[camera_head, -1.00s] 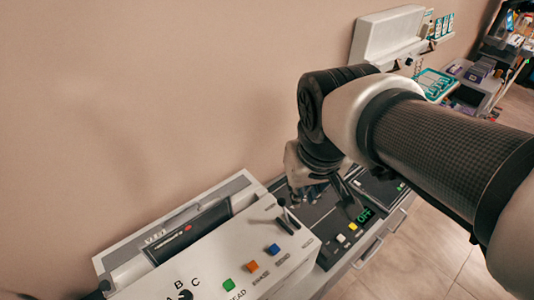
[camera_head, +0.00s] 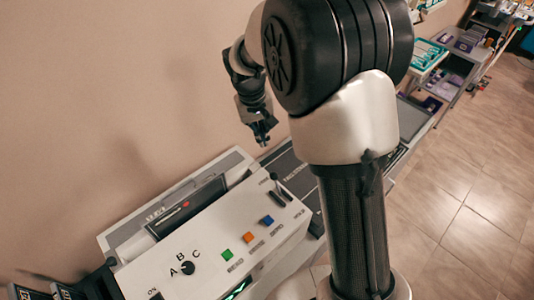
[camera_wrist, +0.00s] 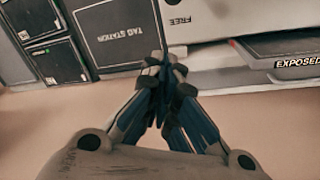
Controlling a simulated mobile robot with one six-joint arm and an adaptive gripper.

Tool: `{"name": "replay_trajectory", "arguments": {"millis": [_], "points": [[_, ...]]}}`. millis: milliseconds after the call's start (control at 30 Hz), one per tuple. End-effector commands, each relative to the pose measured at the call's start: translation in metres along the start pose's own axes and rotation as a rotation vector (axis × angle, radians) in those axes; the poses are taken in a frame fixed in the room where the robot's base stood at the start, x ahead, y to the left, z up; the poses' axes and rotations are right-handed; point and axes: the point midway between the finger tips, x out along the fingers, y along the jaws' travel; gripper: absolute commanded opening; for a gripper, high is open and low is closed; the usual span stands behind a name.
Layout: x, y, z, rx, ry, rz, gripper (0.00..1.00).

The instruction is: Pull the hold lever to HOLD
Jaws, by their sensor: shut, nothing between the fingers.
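The hold lever (camera_head: 274,177) is a thin stick with a dark knob. It stands in a dark slot at the far right end of the white console (camera_head: 215,262). My gripper (camera_head: 263,140) is shut and empty, pointing down above and beyond the lever, apart from it, close to the wall. In the wrist view my gripper (camera_wrist: 163,65) has its fingertips together, below an upside-down FREE label (camera_wrist: 179,22) on a white panel. The lever itself cannot be made out in the wrist view.
Green, orange and blue buttons (camera_head: 248,238) and an A-B-C knob (camera_head: 188,268) sit on the console. A dark TAG STATION panel (camera_wrist: 120,40) and an EXPOSED label (camera_wrist: 298,63) show in the wrist view. The wall is close behind; my arm covers the counter's middle.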

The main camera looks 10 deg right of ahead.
Motion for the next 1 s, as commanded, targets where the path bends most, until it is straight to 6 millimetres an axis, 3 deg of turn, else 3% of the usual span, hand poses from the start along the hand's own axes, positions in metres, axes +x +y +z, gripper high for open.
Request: {"name": "replay_trajectory", "arguments": {"millis": [367,567,900,1000], "points": [[0.004,0.000,0.000,0.001,0.000,0.000,0.00],[0.034,0.000,0.001,0.002,-0.003,0.000,0.00],[0.106,0.000,0.001,0.001,-0.002,0.000,0.00],[0.094,0.000,0.018,0.000,0.003,-0.001,0.00]]}}
